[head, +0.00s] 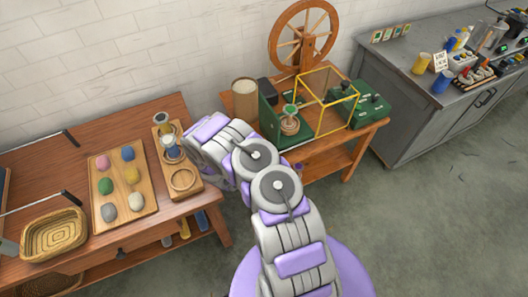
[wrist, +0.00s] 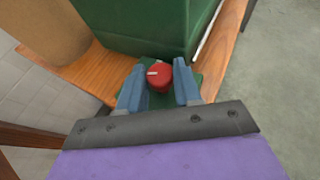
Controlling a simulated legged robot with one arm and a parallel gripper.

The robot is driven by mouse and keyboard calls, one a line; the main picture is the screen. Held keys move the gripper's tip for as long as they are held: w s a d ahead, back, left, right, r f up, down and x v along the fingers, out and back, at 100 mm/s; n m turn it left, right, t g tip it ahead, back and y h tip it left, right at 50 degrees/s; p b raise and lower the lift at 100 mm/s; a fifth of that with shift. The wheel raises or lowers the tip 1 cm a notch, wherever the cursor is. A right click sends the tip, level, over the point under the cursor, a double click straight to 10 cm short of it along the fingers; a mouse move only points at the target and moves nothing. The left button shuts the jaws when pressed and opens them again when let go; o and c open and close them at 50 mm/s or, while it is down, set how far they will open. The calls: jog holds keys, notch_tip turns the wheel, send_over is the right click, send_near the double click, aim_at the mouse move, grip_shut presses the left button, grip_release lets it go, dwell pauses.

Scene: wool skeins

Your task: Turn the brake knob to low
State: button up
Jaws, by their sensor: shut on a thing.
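The brake knob (wrist: 160,80) is red with a white pointer mark and sits on a small green base. The mark points to the left in the wrist view. My gripper (wrist: 160,66) has its blue fingers on either side of the knob and is shut on it. A large green housing (wrist: 150,28) stands just beyond the knob. In the head view the knob and my fingertips are hidden behind my arm, beside the green machine (head: 268,112) on the wooden table. No setting labels are readable.
A yellow frame (head: 325,103), a spinning wheel (head: 303,36) and a tan cylinder (head: 244,98) share the machine's table. Left, another table holds a board of several coloured skeins (head: 122,209) and a basket (head: 54,236). A grey counter (head: 430,95) stands right.

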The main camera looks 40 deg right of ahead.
jog(key=shift+s+d+n+t+y+b, duration=0.1)
jog(key=shift+s+n+t+y+b, duration=0.1)
jog(key=shift+n+t+y, duration=0.95)
jog(key=shift+s+d+n+t+y+b, duration=0.15)
jog(key=shift+n+t+y, duration=0.4)
jog(key=shift+n+t, duration=1.1)
jog(key=shift+n+t+y, duration=0.5)
jog(key=shift+n+y, duration=0.2)
jog(key=shift+y, duration=0.1)
jog(key=o, duration=1)
